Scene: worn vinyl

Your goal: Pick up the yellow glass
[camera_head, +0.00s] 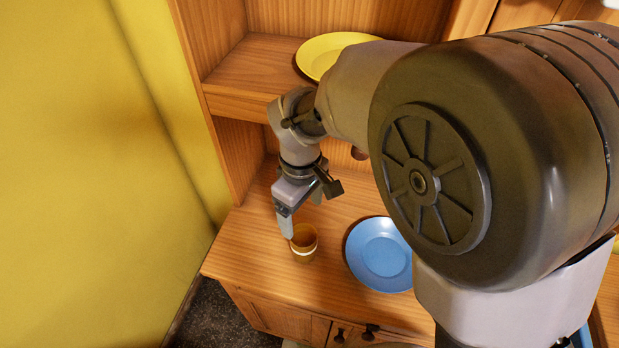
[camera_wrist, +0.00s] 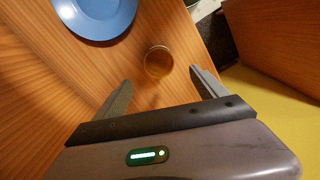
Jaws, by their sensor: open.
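The yellow glass (camera_head: 304,243) is a small amber tumbler standing upright on the wooden counter, near the cabinet's left end. In the wrist view the glass (camera_wrist: 158,62) shows from above, ahead of and between the two fingers. My gripper (camera_head: 291,236) points down just at the left and back side of the glass in the head view. In the wrist view my gripper (camera_wrist: 160,90) is open, with its fingers spread and nothing between the tips. I cannot tell whether a finger touches the glass.
A blue plate (camera_head: 380,255) lies on the counter right of the glass; it also shows in the wrist view (camera_wrist: 95,15). A yellow plate (camera_head: 330,52) sits on the shelf (camera_head: 235,78) above. A yellow wall (camera_head: 80,170) stands at left. Counter in front of the glass is clear.

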